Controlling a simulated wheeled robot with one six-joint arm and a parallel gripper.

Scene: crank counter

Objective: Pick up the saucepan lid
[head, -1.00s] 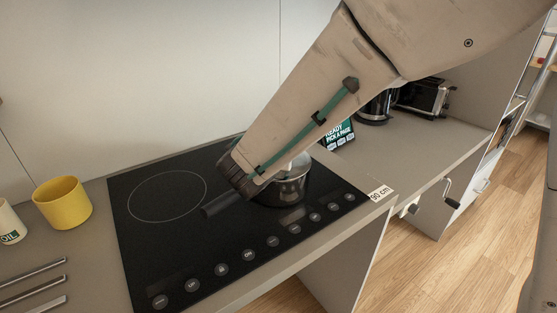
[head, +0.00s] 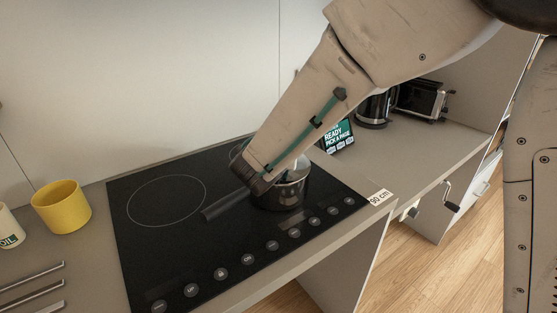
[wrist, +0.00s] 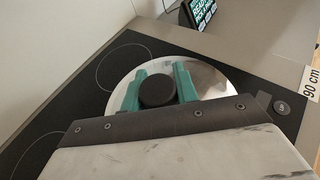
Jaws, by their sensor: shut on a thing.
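The saucepan lid (wrist: 212,80) is a shiny metal disc with a round black knob (wrist: 157,91) in the wrist view. My gripper (wrist: 156,86) has its two green fingers on either side of the knob and is shut on it. In the head view the dark saucepan (head: 283,194) stands on the black hob with its handle (head: 225,205) pointing left. My arm hides most of the lid and my fingers there. I cannot tell whether the lid touches the saucepan's rim.
The black hob (head: 165,235) has free room left of the saucepan. A yellow mug (head: 62,207) and a white cup (head: 9,228) stand at the left. A small screen (head: 338,136), a kettle (head: 374,110) and a toaster (head: 421,98) stand at the back right. A crank (head: 451,195) sticks out from the counter front.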

